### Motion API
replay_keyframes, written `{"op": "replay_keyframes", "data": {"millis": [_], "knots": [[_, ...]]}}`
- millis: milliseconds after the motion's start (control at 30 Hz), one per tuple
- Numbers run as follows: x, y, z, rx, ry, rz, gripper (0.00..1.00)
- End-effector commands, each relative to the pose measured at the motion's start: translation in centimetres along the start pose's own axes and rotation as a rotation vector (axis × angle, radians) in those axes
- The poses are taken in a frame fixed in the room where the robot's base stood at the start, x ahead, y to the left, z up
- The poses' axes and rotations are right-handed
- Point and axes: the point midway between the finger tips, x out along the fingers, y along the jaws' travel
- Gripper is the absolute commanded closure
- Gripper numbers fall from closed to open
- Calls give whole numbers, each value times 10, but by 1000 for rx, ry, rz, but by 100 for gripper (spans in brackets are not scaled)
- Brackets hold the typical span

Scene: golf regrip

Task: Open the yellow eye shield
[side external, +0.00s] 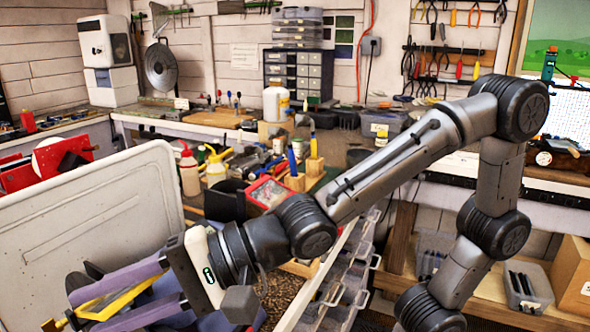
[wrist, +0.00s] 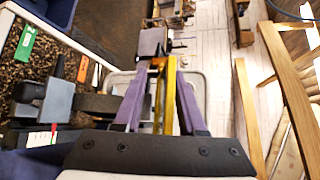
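The yellow eye shield (side external: 118,297) is a thin yellow piece at the lower left of the side external view. In the wrist view it shows as a long yellow strip (wrist: 170,98) running away from the camera. My gripper (side external: 85,308) has two purple fingers, one on each side of the yellow piece. In the wrist view the fingers (wrist: 161,72) stand apart and lean inward toward their tips, with the yellow strip between them. I cannot tell whether either finger touches it. Whatever carries the shield is mostly cut off or hidden behind my gripper.
A pale panel (side external: 95,215) stands behind my gripper. A red box (side external: 28,176) is at the far left. A bench with bottles (side external: 189,172) and an organiser rack (side external: 345,285) stand nearby. In the wrist view, wooden chair-like bars (wrist: 248,115) are right; a dark tool (wrist: 45,100) is left.

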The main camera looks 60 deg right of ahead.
Motion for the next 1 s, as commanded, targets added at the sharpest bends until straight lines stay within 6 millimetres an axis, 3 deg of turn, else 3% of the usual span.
{"op": "replay_keyframes", "data": {"millis": [867,1000], "knots": [[5,23,-6,-407,2,-402,60],[-21,30,-6,-407,0,-408,60]]}}
